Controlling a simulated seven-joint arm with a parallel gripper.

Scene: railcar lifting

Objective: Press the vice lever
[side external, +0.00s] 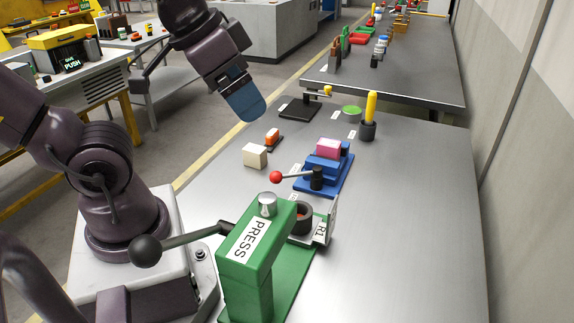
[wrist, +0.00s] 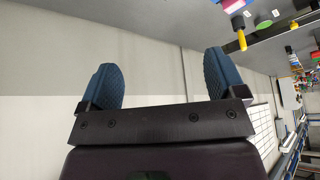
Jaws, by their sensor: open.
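The blue vice (side external: 325,168) stands on the metal bench with a pink block (side external: 328,148) between its jaws. Its lever (side external: 296,174) is a thin rod with a red ball at the end, pointing left from a black pivot. My gripper (side external: 245,108) is in the air above the bench's left edge, up and to the left of the vice, touching nothing. In the wrist view its two blue fingers (wrist: 162,80) are wide apart with nothing between them. I cannot make out the lever in the wrist view.
A green press (side external: 256,250) with a black-knobbed lever stands in front of the vice. A white block (side external: 255,156) and an orange-topped item (side external: 272,136) lie left of it. A black cup with a yellow handle (side external: 370,110) stands behind. The bench's right side is clear.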

